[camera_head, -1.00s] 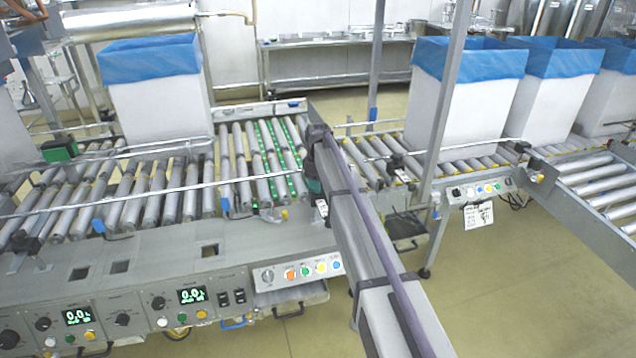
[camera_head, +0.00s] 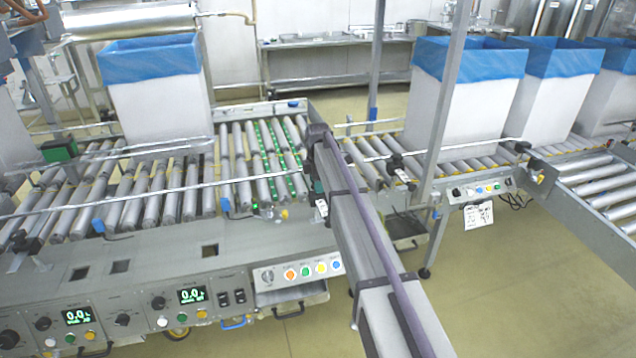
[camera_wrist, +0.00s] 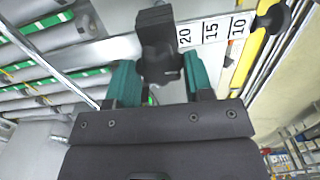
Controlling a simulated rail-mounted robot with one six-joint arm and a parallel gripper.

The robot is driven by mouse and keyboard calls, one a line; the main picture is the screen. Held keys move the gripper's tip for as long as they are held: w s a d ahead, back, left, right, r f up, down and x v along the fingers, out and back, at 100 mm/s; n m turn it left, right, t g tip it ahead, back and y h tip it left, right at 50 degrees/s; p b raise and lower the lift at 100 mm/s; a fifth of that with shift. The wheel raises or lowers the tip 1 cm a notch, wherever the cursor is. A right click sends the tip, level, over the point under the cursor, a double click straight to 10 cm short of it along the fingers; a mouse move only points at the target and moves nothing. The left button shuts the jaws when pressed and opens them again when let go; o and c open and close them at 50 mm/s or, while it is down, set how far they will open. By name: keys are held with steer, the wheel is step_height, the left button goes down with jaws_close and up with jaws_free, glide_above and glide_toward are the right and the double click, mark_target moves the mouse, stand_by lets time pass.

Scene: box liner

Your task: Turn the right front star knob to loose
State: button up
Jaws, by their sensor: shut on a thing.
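A black star knob (camera_wrist: 160,66) sits in the wrist view below a dark block (camera_wrist: 156,25), beside a printed scale (camera_wrist: 211,31) marked 20, 15, 10. My gripper (camera_wrist: 160,78) has its two teal fingers on either side of this knob and is shut on it. The knob's lower part and its contact with the fingers are partly hidden. In the head view my arm reaches over the near side of the roller conveyor (camera_head: 180,190), and it hides the knob and most of the gripper.
A second black knob (camera_wrist: 275,17) sits by a yellow bar (camera_wrist: 248,58) to the right. A guide rail (camera_head: 130,191) crosses above the rollers. A steel post (camera_head: 447,100) stands right of my arm. A lined white box (camera_head: 160,105) stands on the conveyor at the back left.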

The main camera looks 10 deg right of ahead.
stand_by(0.4)
steer(key=o, duration=0.9)
step_height(320, 180, up, 11)
steer(key=p, duration=1)
steer(key=shift+f+p, duration=0.15)
steer(key=shift+p, duration=0.25)
